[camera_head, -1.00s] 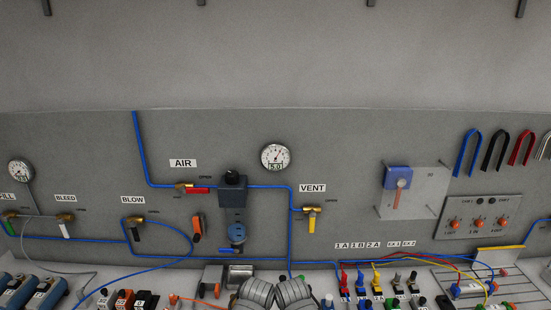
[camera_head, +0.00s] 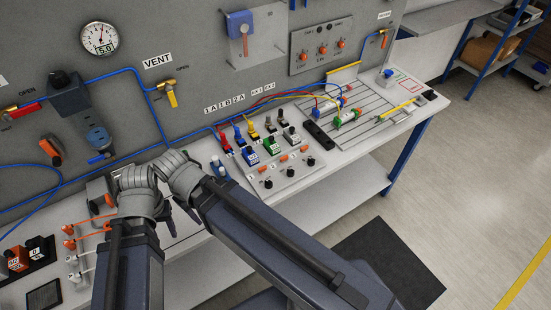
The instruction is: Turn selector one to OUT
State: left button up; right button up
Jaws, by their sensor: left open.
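A raised board on the white bench carries a row of small black knobs (camera_head: 288,173). A grey wall panel (camera_head: 321,46) has a row of orange knobs. Lettering on both is too small to read, so I cannot tell which knob is selector one or where it points. My left gripper (camera_head: 178,210) is partly hidden by my arms, with dark fingers showing open at the bench's front edge. It is apart from both sets of knobs, to the left of the board. My right arm reaches in from the lower right; its gripper is hidden.
Coloured plug-in valves (camera_head: 251,157) and hoses stand behind the black knobs. A slotted plate (camera_head: 377,106) with cylinders lies farther right. A gauge (camera_head: 99,38) and a yellow VENT valve (camera_head: 171,96) are on the wall. The floor to the right is open.

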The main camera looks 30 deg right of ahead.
aim_at(267, 184)
jog(key=k+z, duration=0.15)
jog(key=z, duration=0.2)
jog(key=k+z, duration=0.15)
jog(key=z, duration=0.15)
jog(key=k+z, duration=0.15)
jog(key=z, duration=0.2)
jog(key=l+u, duration=0.25)
jog(key=l, duration=0.3)
jog(key=l+u, duration=0.25)
jog(key=l, duration=0.3)
jog(key=i+j, duration=0.2)
jog(key=k+l, duration=0.2)
